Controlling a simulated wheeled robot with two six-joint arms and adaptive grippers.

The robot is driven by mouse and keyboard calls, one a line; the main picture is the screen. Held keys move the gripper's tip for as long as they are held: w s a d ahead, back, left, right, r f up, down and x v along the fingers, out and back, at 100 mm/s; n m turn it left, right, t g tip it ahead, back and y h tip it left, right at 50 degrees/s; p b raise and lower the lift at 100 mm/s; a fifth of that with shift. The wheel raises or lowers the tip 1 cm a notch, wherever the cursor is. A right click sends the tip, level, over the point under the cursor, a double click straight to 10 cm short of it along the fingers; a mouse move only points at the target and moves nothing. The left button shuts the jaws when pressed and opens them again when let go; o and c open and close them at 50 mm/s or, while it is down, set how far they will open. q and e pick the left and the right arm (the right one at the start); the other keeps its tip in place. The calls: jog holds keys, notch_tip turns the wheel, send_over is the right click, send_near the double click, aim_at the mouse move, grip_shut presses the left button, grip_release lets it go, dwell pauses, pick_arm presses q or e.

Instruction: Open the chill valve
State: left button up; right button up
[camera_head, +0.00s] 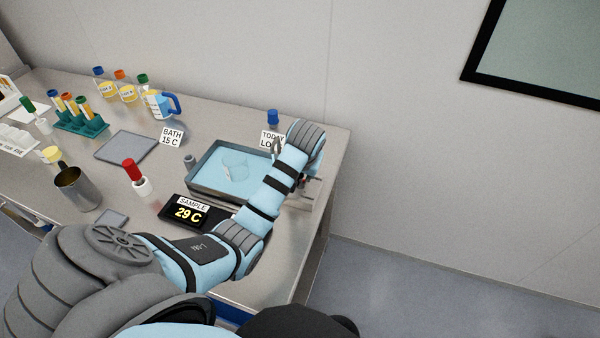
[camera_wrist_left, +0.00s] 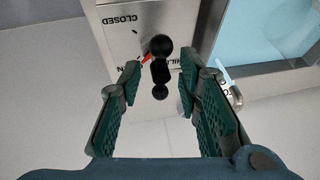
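The chill valve has a black handle with rounded ends (camera_wrist_left: 160,70) on a metal panel (camera_wrist_left: 118,42) in the left wrist view. The panel lettering is upside down: "CLOSED" is at the top, and partly hidden letters lie near my fingers. A short red pointer (camera_wrist_left: 147,58) at the handle's base slants down-left towards a partly covered label ending in N. My left gripper (camera_wrist_left: 159,75) is open, with one finger on each side of the handle and gaps visible. In the head view my left arm hides the valve and most of that gripper. My right gripper is not in view.
The water bath tray (camera_head: 204,157) stands beside the valve, with a "SAMPLE 29 C" display (camera_head: 188,212) in front. A "BATH 15 C" card (camera_head: 172,136) stands behind left. Tubes, bottles and a metal cup (camera_head: 78,187) occupy the table's left. Floor lies beyond the right edge.

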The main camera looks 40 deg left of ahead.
pick_arm(q)
jog(key=v, duration=0.7)
jog(key=shift+d+f, duration=0.1)
